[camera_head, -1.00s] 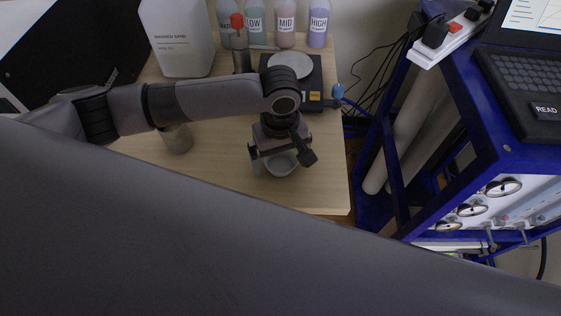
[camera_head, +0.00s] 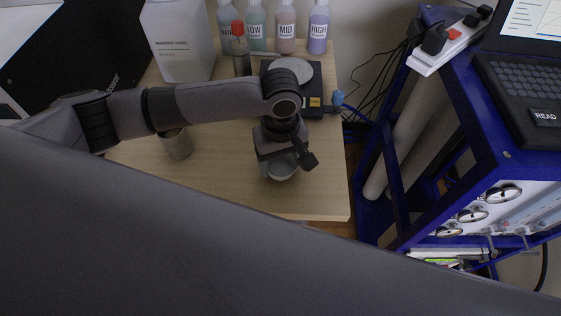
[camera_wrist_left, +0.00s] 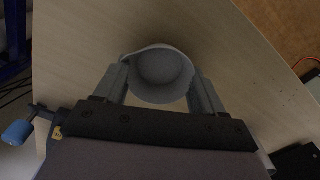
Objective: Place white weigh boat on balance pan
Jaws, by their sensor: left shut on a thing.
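The white weigh boat (camera_head: 281,171) is a small round dish near the front right of the wooden table, partly hidden under my left gripper in the head view. In the left wrist view the weigh boat (camera_wrist_left: 162,73) sits between the two fingers. My left gripper (camera_head: 282,164), also in the left wrist view (camera_wrist_left: 161,85), is shut on it. I cannot tell whether the boat still touches the table. The black balance (camera_head: 313,95) with its round grey pan (camera_head: 293,67) stands behind the gripper, partly covered by my arm. My right gripper is not in view.
Several bottles (camera_head: 286,30) and a large white jug (camera_head: 178,42) line the back. A red-topped tool (camera_head: 239,52) stands left of the balance. A beaker (camera_head: 178,145) stands left of the gripper. The blue frame (camera_head: 450,150) is at the right. The front right tabletop (camera_head: 325,185) is clear.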

